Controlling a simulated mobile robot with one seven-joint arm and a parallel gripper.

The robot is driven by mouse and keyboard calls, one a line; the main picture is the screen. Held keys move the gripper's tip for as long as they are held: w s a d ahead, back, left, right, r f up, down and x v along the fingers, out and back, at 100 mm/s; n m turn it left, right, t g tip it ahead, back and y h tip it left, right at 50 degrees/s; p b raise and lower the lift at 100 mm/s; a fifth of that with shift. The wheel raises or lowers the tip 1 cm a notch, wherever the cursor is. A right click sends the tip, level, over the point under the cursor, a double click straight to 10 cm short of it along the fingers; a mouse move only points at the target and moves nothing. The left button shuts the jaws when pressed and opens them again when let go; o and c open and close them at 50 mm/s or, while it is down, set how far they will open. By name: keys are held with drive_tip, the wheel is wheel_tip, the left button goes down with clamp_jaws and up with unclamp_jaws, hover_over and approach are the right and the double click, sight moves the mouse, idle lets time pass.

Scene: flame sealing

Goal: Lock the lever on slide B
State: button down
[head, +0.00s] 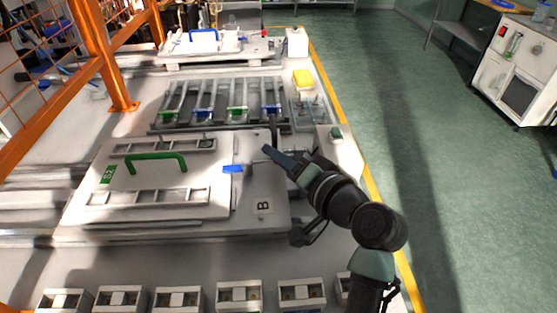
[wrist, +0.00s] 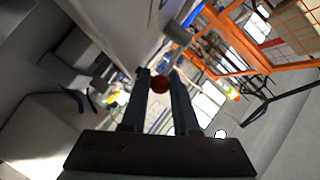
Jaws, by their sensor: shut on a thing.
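My gripper (head: 267,150) reaches in from the right over the plate's right part. In the wrist view, the two dark fingers of my gripper (wrist: 160,80) are closed around a round red knob (wrist: 158,84), which seems to be the lever's end. The lever's shaft is mostly hidden behind the knob and fingers, so its angle is unclear.
Behind the plate stands a rack (head: 220,100) with several blue and green clips. A yellow block (head: 303,77) lies to its right. Several white boxes (head: 239,295) line the front. An orange post (head: 112,60) stands at the left. Green floor (head: 430,180) is open on the right.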

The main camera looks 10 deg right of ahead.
idle(0.3)
drive_tip(key=c, duration=1)
unclamp_jaws()
drive_tip(key=shift+o, duration=0.2)
drive_tip(key=b+v, duration=0.1)
drive_tip(key=v, duration=1.2)
